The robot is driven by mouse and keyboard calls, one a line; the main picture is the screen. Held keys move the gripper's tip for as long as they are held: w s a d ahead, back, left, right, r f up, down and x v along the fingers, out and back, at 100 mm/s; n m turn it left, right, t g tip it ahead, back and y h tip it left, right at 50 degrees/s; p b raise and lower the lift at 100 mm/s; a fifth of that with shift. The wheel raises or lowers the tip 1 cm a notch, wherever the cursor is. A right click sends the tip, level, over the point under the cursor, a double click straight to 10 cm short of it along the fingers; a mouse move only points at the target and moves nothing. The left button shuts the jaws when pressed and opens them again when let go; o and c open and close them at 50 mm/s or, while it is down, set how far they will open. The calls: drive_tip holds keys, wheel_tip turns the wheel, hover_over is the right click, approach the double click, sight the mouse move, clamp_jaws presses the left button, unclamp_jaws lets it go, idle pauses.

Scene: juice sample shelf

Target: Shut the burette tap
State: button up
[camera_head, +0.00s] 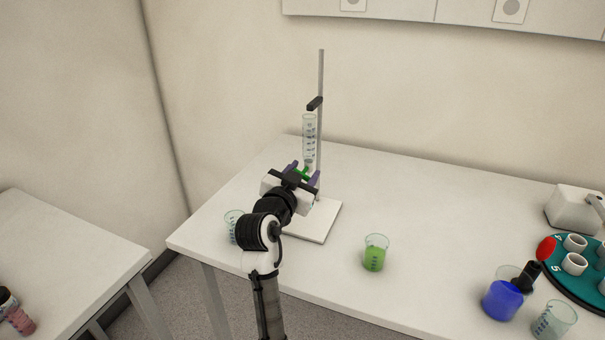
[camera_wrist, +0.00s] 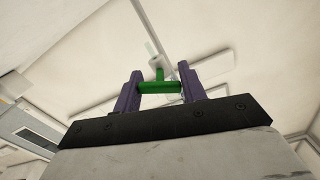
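The burette (camera_head: 309,138) is a clear graduated tube held upright on a metal stand (camera_head: 321,80) with a white base. Its green tap (camera_head: 303,174) is at the tube's lower end. My gripper (camera_head: 304,174) is at the tap, with its two purple fingers well apart on either side of it. In the wrist view, the green tap (camera_wrist: 160,87) lies crosswise between the fingertips of my gripper (camera_wrist: 161,82). Its ends appear close to both fingers; I cannot tell whether they touch. My gripper and arm hide part of the stand's base.
A clear beaker (camera_head: 232,222) stands left of my arm. A beaker of green liquid (camera_head: 375,253) stands to the right. Farther right are a blue-filled vessel (camera_head: 501,301), an empty beaker (camera_head: 553,320) and a teal rack (camera_head: 561,280). The table (camera_head: 420,200) between is clear.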

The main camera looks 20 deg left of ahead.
drive_tip(key=shift+c, duration=1.4)
drive_tip(key=n, duration=0.3)
drive_tip(key=shift+r+p, duration=0.1)
drive_tip(key=shift+p, duration=0.3)
drive_tip(key=shift+n, duration=1.1)
drive_tip(key=o, duration=1)
drive_tip(key=shift+c, duration=0.2)
drive_tip(key=shift+s, duration=0.1)
drive_tip(key=s+b, duration=0.3)
drive_tip(key=s, duration=1)
drive_tip(key=shift+s+a+b, duration=0.25)
drive_tip(key=shift+s+b, duration=0.1)
drive_tip(key=shift+b, duration=0.05)
